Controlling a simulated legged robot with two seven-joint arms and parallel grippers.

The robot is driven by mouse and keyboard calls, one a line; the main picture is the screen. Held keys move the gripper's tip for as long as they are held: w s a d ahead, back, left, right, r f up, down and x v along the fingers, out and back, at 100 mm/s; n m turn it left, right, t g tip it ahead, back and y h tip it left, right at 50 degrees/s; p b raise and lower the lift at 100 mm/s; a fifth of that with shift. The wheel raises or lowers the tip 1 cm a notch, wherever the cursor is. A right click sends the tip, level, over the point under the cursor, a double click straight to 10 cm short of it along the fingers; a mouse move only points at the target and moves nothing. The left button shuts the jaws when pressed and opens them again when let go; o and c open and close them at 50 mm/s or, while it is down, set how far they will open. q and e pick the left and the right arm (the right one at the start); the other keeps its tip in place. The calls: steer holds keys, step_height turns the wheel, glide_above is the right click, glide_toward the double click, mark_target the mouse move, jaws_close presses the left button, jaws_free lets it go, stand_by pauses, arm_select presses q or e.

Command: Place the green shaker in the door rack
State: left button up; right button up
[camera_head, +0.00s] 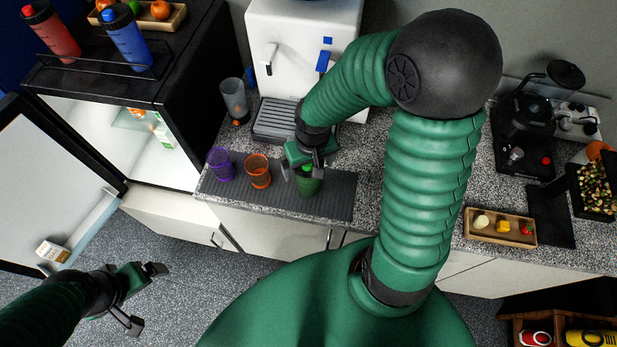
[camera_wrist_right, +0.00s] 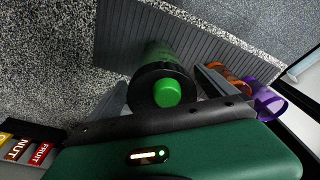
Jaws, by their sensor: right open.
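The green shaker (camera_head: 308,187) stands on the dark ribbed mat on the counter, partly hidden by my right gripper (camera_head: 308,160). In the right wrist view the shaker (camera_wrist_right: 168,92), dark with a bright green cap, lies between the two fingers of my right gripper (camera_wrist_right: 163,92). The fingers are open, one on each side, with no clear contact. My left gripper (camera_head: 147,297) is open and empty at the lower left. The fridge door stands open at the left, with a clear door rack (camera_head: 93,220) along it and a small carton (camera_head: 53,251) at its near end.
A purple cup (camera_head: 220,165) and an orange cup (camera_head: 258,171) stand left of the shaker on the mat (camera_head: 340,198). A white dispenser (camera_head: 290,50) with a drip tray is behind. The black fridge (camera_head: 190,70) stands left, bottles on top. A snack tray (camera_head: 500,227) lies right.

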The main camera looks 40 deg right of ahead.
steer(key=shift+w+f, duration=0.2)
steer(key=shift+f, duration=0.75)
steer(key=shift+a+r, duration=0.1)
steer(key=c, duration=0.5)
steer(key=shift+r, duration=0.1)
jaws_close()
